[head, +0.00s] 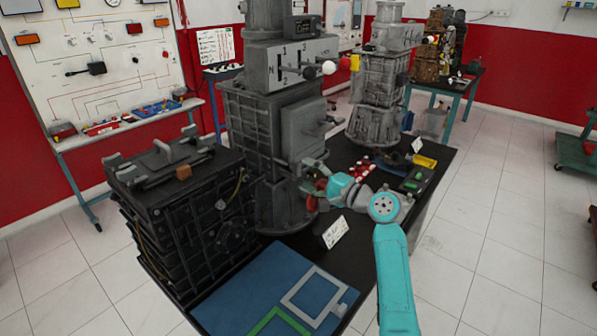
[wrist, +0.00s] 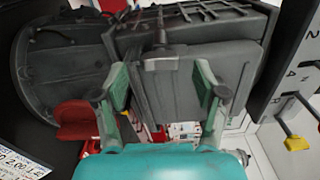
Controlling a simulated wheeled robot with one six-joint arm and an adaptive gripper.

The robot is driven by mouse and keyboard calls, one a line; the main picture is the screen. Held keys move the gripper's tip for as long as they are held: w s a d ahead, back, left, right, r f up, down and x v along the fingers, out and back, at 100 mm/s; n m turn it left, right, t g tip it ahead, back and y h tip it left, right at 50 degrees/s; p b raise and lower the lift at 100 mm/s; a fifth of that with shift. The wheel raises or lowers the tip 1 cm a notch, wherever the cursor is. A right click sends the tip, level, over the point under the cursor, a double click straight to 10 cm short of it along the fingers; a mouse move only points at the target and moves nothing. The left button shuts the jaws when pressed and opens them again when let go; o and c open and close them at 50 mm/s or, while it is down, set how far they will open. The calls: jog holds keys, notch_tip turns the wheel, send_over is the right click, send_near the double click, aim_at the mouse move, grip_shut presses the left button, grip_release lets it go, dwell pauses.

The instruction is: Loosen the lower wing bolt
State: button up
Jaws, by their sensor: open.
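A tall grey gearbox trainer (head: 273,120) stands on the black table, with a flat side cover (head: 303,130) facing right. The lower wing bolt (head: 311,162) is a small grey part low on that cover, partly hidden by my gripper (head: 314,180). In the wrist view, a grey wing bolt (wrist: 160,62) sits between and beyond the two green fingertips of my gripper (wrist: 162,82). The fingers are spread wide on either side of it, with a gap on both sides. Another wing bolt (head: 329,121) shows higher on the cover.
A red part (wrist: 76,118) is close to the left finger in the wrist view. Yellow-tipped and dark levers (wrist: 296,143) stick out at the right. A ribbed black engine block (head: 190,215), a blue mat (head: 262,275) and a small white card (head: 335,232) share the table.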

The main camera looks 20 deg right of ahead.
jog(key=v, duration=0.7)
jog(key=shift+s, duration=0.15)
jog(key=shift+d, duration=0.1)
